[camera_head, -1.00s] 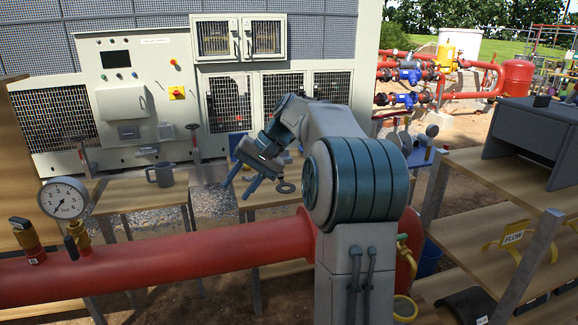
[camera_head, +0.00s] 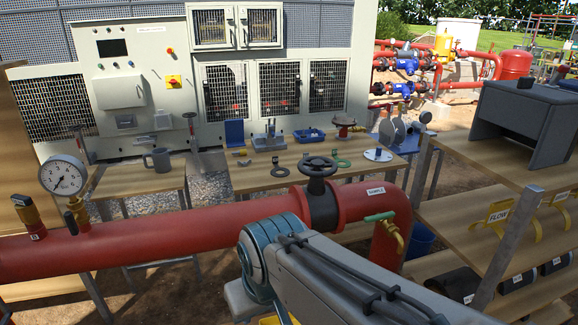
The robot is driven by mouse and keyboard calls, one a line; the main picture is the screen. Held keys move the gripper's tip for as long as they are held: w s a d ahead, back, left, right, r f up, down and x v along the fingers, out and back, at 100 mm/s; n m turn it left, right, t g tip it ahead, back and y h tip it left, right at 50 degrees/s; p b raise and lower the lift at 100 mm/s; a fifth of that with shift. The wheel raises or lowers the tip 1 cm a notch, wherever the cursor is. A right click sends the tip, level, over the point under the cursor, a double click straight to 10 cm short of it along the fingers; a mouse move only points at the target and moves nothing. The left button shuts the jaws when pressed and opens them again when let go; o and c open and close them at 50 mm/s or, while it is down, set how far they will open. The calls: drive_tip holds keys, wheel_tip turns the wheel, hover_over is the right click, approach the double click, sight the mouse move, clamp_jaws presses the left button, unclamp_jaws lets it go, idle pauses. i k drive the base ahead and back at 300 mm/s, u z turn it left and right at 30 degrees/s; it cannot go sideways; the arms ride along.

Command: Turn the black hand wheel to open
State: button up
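The black hand wheel (camera_head: 320,167) sits upright on a valve (camera_head: 322,207) in the red pipe (camera_head: 150,246), right of the picture's middle. Nothing touches it in this view. My arm reaches in from the lower right and bends at a joint just below and left of the valve. My gripper is not visible; it is hidden behind or below my arm, or outside the frame.
A pressure gauge (camera_head: 64,177) stands on the pipe at left. A green-handled tap (camera_head: 388,222) is on the pipe's right end. A table (camera_head: 260,180) with several parts lies behind. Shelves (camera_head: 470,215) stand at right.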

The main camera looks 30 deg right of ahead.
sight(317, 164)
drive_tip(key=u, duration=0.3)
drive_tip(key=k, duration=0.15)
drive_tip(key=z, duration=1.35)
drive_tip(key=i, duration=0.8)
drive_tip(key=z, duration=0.5)
